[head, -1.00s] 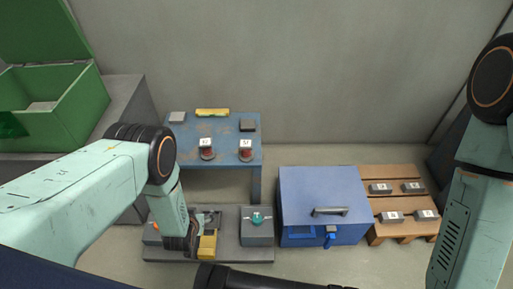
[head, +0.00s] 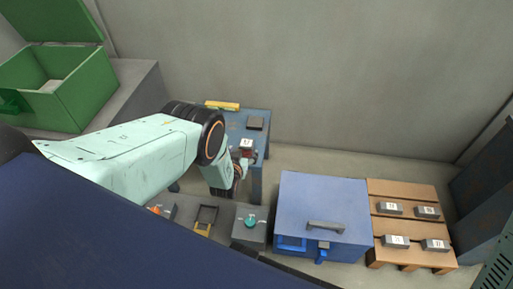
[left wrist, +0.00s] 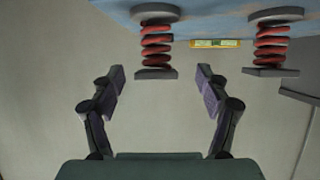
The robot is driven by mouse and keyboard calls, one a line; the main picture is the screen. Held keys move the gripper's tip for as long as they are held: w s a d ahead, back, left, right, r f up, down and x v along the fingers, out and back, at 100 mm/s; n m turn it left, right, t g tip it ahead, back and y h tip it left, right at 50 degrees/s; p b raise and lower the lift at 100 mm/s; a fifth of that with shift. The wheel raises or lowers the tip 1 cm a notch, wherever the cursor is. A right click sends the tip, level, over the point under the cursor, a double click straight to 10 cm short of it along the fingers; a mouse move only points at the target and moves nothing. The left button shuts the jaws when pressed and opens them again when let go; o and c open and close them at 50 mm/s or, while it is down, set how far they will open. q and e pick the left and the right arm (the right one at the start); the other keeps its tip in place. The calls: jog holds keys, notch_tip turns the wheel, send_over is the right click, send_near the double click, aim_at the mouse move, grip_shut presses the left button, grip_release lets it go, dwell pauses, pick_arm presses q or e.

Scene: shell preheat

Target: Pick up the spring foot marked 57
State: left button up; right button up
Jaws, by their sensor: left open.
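Two spring feet, red coils between grey plates, show in the left wrist view: one (left wrist: 157,46) between the lines of my fingers, the other (left wrist: 271,45) at right. They appear upside down there, and no marks show. In the head view one spring foot with a white label (head: 246,143) stands on the blue table; its number is too small to read surely. My left gripper (head: 238,177) is at the table's front right, close to that foot. It also shows in the left wrist view (left wrist: 160,75), open and empty; contact cannot be told. My arm hides the table's left part.
A yellow level (head: 222,105) and a dark block (head: 255,123) lie on the blue table (head: 259,142). A blue box with a handle (head: 322,205) stands right of it, beside a pallet (head: 398,228) with several labelled blocks. An open green box (head: 60,90) is at left.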

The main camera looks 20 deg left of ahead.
aim_at(245, 147)
pick_arm(q)
jog(key=shift+w+d+r, duration=0.15)
jog(key=shift+w+r, duration=0.2)
jog(key=shift+w, duration=0.25)
jog(key=shift+w+r+t, duration=0.1)
jog(key=shift+w+t, duration=0.05)
jog(key=shift+t, duration=0.15)
jog(key=shift+b+x, duration=1.05)
jog(key=shift+x, duration=0.2)
jog(key=b+x, duration=0.3)
jog(key=x, duration=0.1)
jog(key=shift+w+b, duration=0.45)
pick_arm(e)
jog(key=f, duration=0.5)
jog(key=shift+w+d+f, duration=0.1)
jog(key=shift+d+f, duration=0.2)
jog(key=shift+f, duration=0.05)
pick_arm(q)
jog(key=shift+a, duration=0.25)
grip_shut()
